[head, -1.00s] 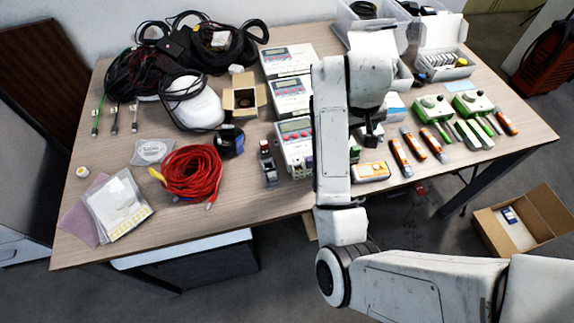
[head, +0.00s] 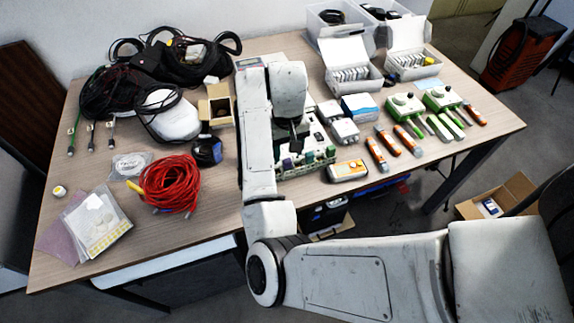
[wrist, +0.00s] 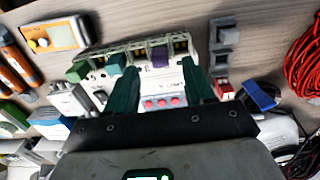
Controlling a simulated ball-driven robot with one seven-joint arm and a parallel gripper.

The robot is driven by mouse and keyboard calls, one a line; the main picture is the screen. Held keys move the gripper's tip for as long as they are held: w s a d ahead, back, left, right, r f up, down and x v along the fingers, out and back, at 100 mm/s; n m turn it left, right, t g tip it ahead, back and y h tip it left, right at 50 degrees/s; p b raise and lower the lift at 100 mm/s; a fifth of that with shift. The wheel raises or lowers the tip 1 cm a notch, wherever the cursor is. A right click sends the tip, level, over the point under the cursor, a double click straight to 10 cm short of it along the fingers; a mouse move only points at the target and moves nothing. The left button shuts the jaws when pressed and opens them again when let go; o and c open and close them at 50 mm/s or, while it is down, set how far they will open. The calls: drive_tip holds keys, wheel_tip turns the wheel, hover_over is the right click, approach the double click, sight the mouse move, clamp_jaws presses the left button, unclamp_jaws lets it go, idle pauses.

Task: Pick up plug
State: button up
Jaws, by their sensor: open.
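Several small coloured connector plugs sit in a row along the front edge of a white device (wrist: 165,85) on the table. In the wrist view they include a purple plug (wrist: 159,56), a teal plug (wrist: 115,64) and a green plug (wrist: 77,71). I cannot tell which one the task means. My gripper (wrist: 160,69) is open, with dark green fingers over the device and the purple plug between and just beyond the tips. In the head view my gripper (head: 297,140) is a dark shape above the device, partly hidden by my arm.
An orange meter (head: 348,170) lies right of the device, beside orange-handled tools (head: 378,152). A red cable coil (head: 170,184) lies to the left. White boxes (head: 350,68) stand behind. My arm hides part of the middle table; the front left has bare space.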

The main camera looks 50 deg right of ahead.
sight(287, 160)
wheel_tip(287, 160, down, 5)
drive_tip(key=shift+w+d+r, duration=0.1)
drive_tip(key=shift+w, duration=0.05)
drive_tip(key=shift+c, duration=0.4)
clamp_jaws()
